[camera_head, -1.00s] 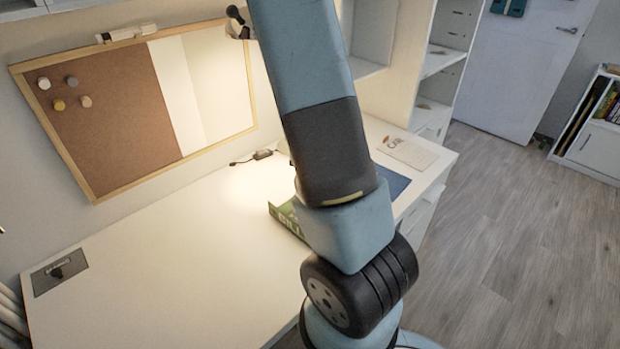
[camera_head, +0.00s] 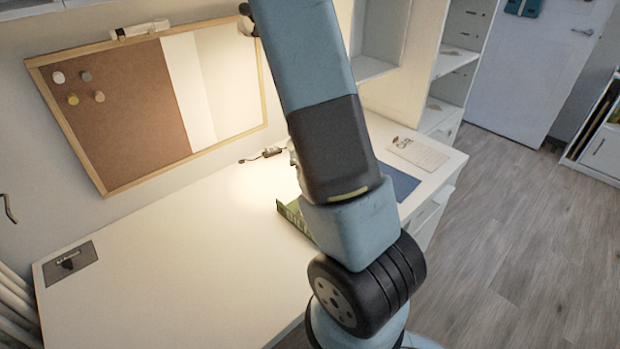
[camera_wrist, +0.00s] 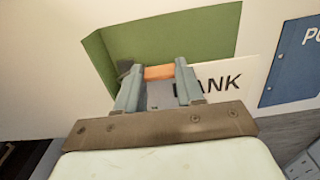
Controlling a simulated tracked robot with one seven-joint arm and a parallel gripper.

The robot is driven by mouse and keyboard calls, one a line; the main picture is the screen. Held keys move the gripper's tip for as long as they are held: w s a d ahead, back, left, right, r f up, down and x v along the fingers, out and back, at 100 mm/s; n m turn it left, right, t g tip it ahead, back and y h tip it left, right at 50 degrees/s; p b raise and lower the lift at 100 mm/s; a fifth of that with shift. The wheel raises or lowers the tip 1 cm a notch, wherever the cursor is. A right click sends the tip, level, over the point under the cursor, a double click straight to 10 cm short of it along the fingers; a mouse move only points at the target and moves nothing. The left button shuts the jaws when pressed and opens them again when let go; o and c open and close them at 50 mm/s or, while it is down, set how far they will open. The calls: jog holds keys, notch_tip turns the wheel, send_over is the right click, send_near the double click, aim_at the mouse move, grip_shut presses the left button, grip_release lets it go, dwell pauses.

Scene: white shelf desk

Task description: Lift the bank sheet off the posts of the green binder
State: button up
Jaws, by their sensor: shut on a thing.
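The green binder (camera_wrist: 190,38) lies on the desk at the top of the wrist view. In the head view only a corner of the green binder (camera_head: 292,214) shows beside my arm. The white bank sheet (camera_wrist: 252,75), with dark letters ending in "ANK", shows to the right of and between my fingers. My gripper (camera_wrist: 160,76) is shut on the bank sheet, with an orange-tan strip between the fingertips. The binder's posts are not clearly visible. My arm hides the gripper in the head view.
A blue panel (camera_wrist: 293,68) with white letters lies to the right, also seen in the head view (camera_head: 400,182). A printed paper (camera_head: 418,153) lies behind it. A cork board (camera_head: 120,110) hangs on the wall.

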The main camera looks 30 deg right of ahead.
jog(key=shift+w+a+f, duration=0.4)
jog(key=shift+w+f, duration=0.1)
jog(key=shift+w, duration=0.2)
jog(key=shift+w+a+f, duration=0.4)
jog(key=shift+w+f, duration=0.05)
jog(key=shift+w, duration=0.25)
jog(key=shift+w+a+f, duration=0.1)
jog(key=shift+w+a, duration=0.05)
dwell(0.4)
jog(key=shift+r, duration=2.55)
jog(key=shift+w, duration=0.1)
